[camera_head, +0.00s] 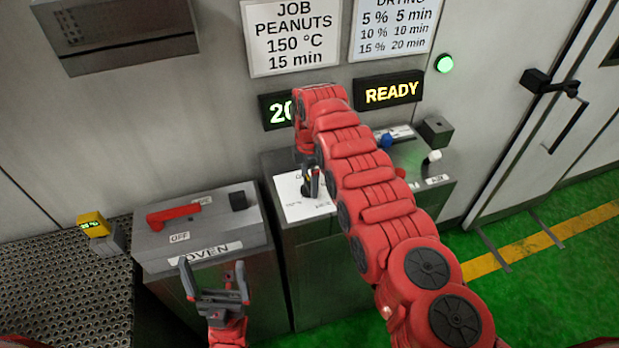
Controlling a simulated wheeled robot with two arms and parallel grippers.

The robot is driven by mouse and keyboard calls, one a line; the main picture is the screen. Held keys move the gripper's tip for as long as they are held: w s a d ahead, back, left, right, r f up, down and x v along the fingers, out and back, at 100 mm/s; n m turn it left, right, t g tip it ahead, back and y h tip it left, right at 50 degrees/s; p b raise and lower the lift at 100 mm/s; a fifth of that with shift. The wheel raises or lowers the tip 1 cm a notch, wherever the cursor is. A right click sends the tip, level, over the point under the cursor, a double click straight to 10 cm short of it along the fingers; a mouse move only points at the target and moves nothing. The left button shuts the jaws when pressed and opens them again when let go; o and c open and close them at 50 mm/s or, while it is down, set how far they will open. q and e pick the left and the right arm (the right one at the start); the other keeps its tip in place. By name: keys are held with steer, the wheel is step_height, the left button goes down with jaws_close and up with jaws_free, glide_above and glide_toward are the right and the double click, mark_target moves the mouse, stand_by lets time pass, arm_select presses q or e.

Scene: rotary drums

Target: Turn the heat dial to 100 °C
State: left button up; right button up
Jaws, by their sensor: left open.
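The heat dial is mostly hidden behind my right gripper (311,184), on a white dial plate (292,208) on top of the middle control box. My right arm reaches over from the lower right, and its gripper points down at the plate. Dark finger parts show there, but I cannot tell whether they grip the dial. A green-lit display (276,111) on the wall behind reads "20", with the rest covered by my arm. My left gripper (213,269) is open and empty in front of the oven box (235,254).
The oven box has a red lever (173,215) beside an "OFF" label. A "READY" display (388,90) and a green lamp (444,63) are lit. A blue knob (386,141) and a white knob (432,157) sit right of my arm. A sign (293,38) reads "150 °C".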

steer(key=c, duration=1.1)
steer(key=shift+f+m+b, duration=0.2)
steer(key=shift+m+b, duration=0.5)
steer(key=shift+b, duration=0.25)
steer(key=m+b, duration=0.5)
steer(key=shift+b, duration=0.4)
steer(key=shift+r+m+b, duration=0.1)
steer(key=shift+m+b, duration=0.45)
steer(key=shift+m, duration=0.35)
steer(key=shift+a+r+m, duration=0.1)
steer(key=shift+m, duration=0.8)
steer(key=m+b, duration=0.1)
steer(key=m, duration=0.4)
steer(key=shift+r+m, duration=0.15)
steer(key=shift+m, duration=0.15)
steer(key=o, duration=1.3)
